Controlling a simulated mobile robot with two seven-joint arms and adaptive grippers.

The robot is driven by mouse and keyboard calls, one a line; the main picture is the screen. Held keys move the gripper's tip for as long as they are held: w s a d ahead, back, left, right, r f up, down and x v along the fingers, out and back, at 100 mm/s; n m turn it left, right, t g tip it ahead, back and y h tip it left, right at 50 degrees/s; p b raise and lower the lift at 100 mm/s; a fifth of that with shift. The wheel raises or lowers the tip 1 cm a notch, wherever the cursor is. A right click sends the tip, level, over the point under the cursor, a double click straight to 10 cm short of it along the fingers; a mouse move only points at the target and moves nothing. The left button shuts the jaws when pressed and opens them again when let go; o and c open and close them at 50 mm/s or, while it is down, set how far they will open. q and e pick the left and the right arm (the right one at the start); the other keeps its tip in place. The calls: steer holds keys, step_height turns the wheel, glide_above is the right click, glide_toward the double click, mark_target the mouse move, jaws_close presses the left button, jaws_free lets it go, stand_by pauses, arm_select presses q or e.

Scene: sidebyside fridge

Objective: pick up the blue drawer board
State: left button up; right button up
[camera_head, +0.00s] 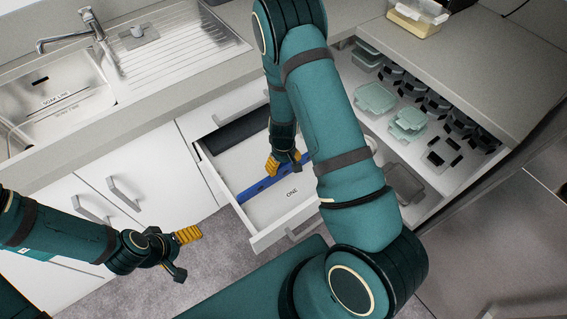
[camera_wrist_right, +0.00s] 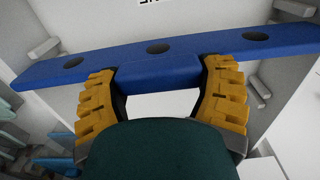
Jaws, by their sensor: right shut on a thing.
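The blue drawer board (camera_head: 257,188) is a long flat strip inside the open white drawer marked "ONE" (camera_head: 258,241). In the right wrist view the board (camera_wrist_right: 290,40) spans the picture, with dark round holes along it. My right gripper (camera_head: 285,164) is at the board in the drawer. In the wrist view its yellow fingers (camera_wrist_right: 160,85) are shut on the middle part of the board, one at each side. My right arm hides the board's far right end in the head view. My left gripper (camera_head: 181,254) is open and empty, left of the drawer above the floor.
A larger open drawer (camera_head: 445,165) to the right holds green containers (camera_head: 377,98) and black holders. The sink (camera_head: 60,95) and worktop edge lie behind. Grey floor is clear at lower left.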

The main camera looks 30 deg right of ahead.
steer(key=shift+r, duration=0.35)
steer(key=shift+r+p, duration=1.65)
steer(key=shift+r, duration=0.3)
steer(key=shift+f, duration=0.1)
steer(key=shift+r, duration=0.3)
steer(key=shift+m, duration=0.5)
steer(key=a+r, duration=0.3)
steer(key=r, duration=0.2)
steer(key=a+r, duration=0.3)
steer(key=r, duration=0.2)
steer(key=s+a+r, duration=0.1)
steer(key=a+r, duration=0.2)
steer(key=r, duration=0.2)
steer(key=shift+r, duration=0.1)
